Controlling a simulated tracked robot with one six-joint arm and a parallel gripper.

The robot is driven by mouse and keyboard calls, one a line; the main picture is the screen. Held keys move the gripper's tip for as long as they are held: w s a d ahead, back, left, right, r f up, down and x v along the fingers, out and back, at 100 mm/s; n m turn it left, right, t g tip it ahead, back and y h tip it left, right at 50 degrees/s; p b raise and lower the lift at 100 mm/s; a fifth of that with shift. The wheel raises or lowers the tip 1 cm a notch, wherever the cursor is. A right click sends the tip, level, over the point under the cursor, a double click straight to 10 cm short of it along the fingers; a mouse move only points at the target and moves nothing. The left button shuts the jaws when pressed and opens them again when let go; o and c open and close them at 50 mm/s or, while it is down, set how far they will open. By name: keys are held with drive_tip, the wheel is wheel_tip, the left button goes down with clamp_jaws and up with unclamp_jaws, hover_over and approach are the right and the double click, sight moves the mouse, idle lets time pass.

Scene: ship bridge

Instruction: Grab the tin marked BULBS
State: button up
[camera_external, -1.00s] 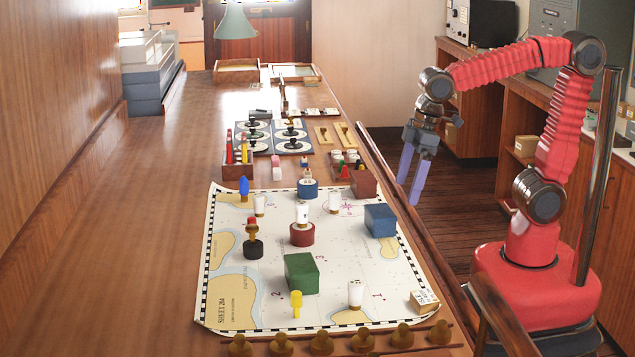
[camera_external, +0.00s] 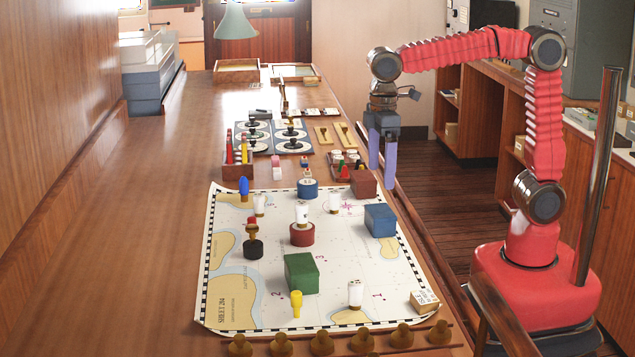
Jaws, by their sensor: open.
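My gripper (camera_external: 381,170) is open and empty, pointing down above the right side of the table, near the far right part of the chart. I cannot read the word BULBS on anything, so I cannot tell which thing is the tin. Round tin-like bases on the chart are blue (camera_external: 308,194), dark red (camera_external: 302,240) and black (camera_external: 253,250), each with something on top. A small light-brown box (camera_external: 424,301) with dark markings lies at the chart's near right corner; its writing is too small to read.
A tray of small items (camera_external: 347,166) stands behind. The left tabletop (camera_external: 140,220) is clear. Brass knobs line the near edge.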

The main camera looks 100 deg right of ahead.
sight(380, 211)
drive_tip(key=shift+f, duration=0.1)
wheel_tip(380, 211, down, 8)
drive_tip(key=shift+f, duration=0.25)
drive_tip(key=shift+f, duration=0.1)
idle(0.4)
drive_tip(key=shift+s+d+f, duration=0.1)
drive_tip(key=shift+f, duration=2.4)
drive_tip(key=shift+c, duration=0.5)
drive_tip(key=c, duration=1.3)
drive_tip(key=shift+r, duration=0.1)
wheel_tip(380, 211, up, 10)
drive_tip(key=shift+f, duration=0.1)
